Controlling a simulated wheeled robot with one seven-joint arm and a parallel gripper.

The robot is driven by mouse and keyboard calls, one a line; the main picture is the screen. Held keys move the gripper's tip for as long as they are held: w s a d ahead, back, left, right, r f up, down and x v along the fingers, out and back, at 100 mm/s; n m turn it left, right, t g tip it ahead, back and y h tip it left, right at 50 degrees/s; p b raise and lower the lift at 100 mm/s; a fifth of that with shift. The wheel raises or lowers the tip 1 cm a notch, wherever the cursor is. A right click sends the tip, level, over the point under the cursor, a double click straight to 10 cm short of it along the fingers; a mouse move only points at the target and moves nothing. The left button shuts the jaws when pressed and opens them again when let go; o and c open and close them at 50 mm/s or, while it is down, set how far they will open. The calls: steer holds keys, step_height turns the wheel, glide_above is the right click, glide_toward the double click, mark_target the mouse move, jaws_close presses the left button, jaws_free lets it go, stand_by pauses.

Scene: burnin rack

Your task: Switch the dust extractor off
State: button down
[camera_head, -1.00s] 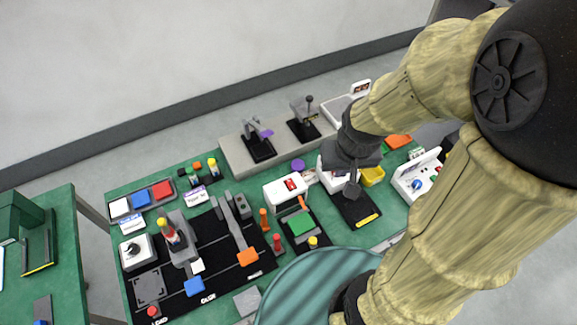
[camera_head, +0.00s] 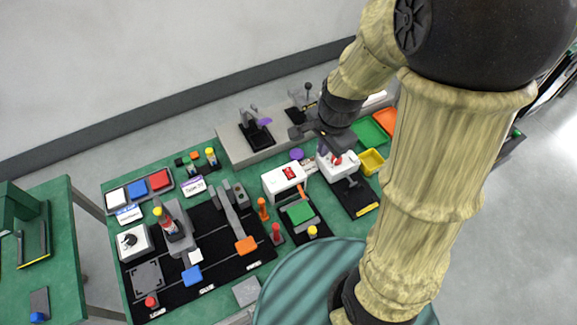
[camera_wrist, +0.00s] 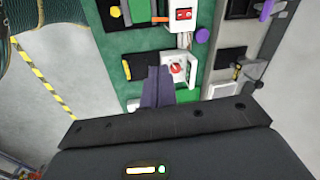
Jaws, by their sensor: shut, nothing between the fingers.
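A white box (camera_head: 345,171) with a red knob (camera_head: 337,160) on its face stands right of centre on the green bench. It also shows in the wrist view as a white unit (camera_wrist: 190,67) with a red knob (camera_wrist: 177,70). No readable label tells me whether it is the dust extractor. My gripper (camera_head: 326,153) is just above and beside this box, partly overlapping it in the head view. In the wrist view my fingers (camera_wrist: 157,70) are together and empty, pointing toward the box, just left of the knob. Whether they touch it I cannot tell.
Another white box (camera_head: 283,181) with a red rocker is to the left. A yellow bin (camera_head: 371,161) and a green tray (camera_head: 369,133) are to the right. A grey shelf (camera_head: 233,146) with levers runs behind. A black pad (camera_head: 358,196) lies in front.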

steer(key=w+a+f+m+b, duration=0.1)
steer(key=w+a+f+m, duration=0.25)
steer(key=m, duration=0.55)
steer(key=m+b, duration=0.2)
steer(key=m, duration=0.9)
glide_above(288, 169)
steer(key=s, duration=0.2)
step_height(288, 169, down, 4)
steer(key=shift+d+r+g, duration=0.2)
steer(key=shift+d+g, duration=0.15)
steer(key=shift+g, duration=0.05)
steer(key=f, duration=0.4)
steer(key=w+f, duration=0.1)
steer(key=f, duration=0.9)
steer(key=shift+w+a, duration=0.25)
steer(key=shift+a, duration=0.1)
